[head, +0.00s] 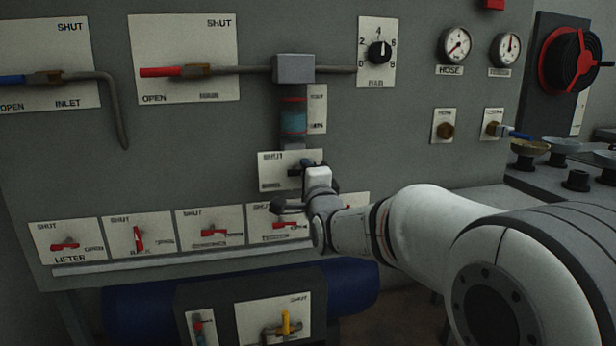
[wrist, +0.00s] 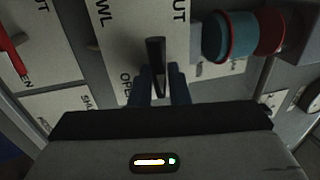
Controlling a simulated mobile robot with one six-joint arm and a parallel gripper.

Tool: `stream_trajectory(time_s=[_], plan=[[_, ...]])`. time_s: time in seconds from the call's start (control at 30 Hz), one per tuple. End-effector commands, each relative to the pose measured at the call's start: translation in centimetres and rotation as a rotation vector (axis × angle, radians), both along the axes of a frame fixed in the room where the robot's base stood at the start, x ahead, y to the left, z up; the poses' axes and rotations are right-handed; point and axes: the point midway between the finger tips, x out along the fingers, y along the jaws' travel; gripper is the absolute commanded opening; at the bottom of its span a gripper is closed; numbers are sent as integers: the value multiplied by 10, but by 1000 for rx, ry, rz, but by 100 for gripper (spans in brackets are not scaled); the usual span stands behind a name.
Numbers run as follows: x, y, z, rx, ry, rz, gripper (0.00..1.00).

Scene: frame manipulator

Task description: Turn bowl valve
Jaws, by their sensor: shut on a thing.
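The bowl valve is a black lever (wrist: 156,55) on a white plate marked "SHUT", "OPEN" and, partly cut off, "BOWL" in the wrist view. The same plate (head: 272,158) is at the centre of the panel in the head view, just below the blue and red cylinder. My gripper (wrist: 161,90) is shut on the bowl valve lever, with a dark finger on each side of it. In the head view my gripper (head: 307,172) reaches the plate from the lower right and hides most of the valve and part of the lettering.
A blue and red cylinder (head: 293,118) under a grey box stands just above the valve. A row of plates with red levers (head: 137,240) runs below, above a ledge. Pipes, gauges (head: 455,44) and a dial (head: 379,52) fill the upper panel. A side bench with cups stands at the right.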

Motion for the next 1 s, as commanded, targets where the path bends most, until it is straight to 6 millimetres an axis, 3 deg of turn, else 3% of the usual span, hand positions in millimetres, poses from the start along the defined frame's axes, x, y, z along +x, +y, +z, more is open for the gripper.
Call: stream_trajectory(time_s=[0.5,0.53,0.57,0.83,1.0], plan=[[0,0,-2,16,9,-1,0],[0,0,-2,16,9,-1,18],[0,0,-2,15,7,-1,20],[-2,-1,-1,14,6,0,20],[-21,-6,-3,14,6,0,20]])
